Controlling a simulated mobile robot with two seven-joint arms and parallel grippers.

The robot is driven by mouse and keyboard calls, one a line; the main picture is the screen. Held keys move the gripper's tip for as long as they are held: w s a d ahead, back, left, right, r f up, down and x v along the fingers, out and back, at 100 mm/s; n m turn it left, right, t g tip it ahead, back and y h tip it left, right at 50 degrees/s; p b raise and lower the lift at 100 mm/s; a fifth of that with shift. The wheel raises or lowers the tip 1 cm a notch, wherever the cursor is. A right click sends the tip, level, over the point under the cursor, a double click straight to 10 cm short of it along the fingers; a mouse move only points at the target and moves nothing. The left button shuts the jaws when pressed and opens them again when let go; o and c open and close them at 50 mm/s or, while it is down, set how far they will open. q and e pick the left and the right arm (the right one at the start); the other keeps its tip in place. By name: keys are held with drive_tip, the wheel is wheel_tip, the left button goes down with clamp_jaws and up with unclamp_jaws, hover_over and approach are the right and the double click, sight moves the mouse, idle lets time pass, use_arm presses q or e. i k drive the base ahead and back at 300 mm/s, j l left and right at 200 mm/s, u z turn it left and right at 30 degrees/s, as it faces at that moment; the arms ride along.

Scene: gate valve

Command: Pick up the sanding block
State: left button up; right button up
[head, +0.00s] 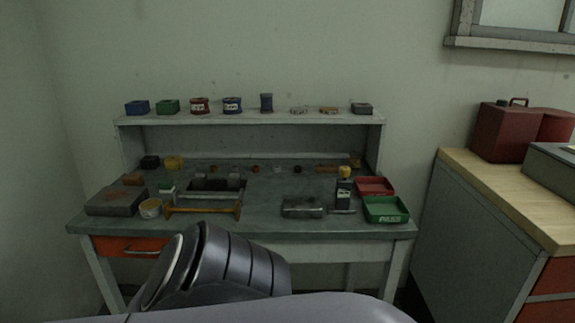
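I cannot surely tell which item is the sanding block. A small reddish-brown block (133,180) lies at the left of the grey workbench (265,222), behind a flat grey box, and may be it. A longer brown piece (327,168) lies toward the back right of the bench and could also be it. Both are small and dim at this distance. Neither of my grippers shows; only a dark, ribbed link of my own arm fills the bottom middle, in front of the bench's front edge.
A shelf (255,117) above the bench back holds several tins and small boxes. A yellow-handled tool (203,210), a grey vise-like piece (303,206), a dark bottle (344,192), a red tray (375,186) and a green tray (386,210) crowd the bench. A wood-topped cabinet (478,230) stands right.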

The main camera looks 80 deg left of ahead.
sight(131, 180)
drive_tip(key=u, duration=3.55)
drive_tip(key=i+j, duration=0.2)
drive_tip(key=i+j+z, duration=0.15)
drive_tip(key=z, duration=0.65)
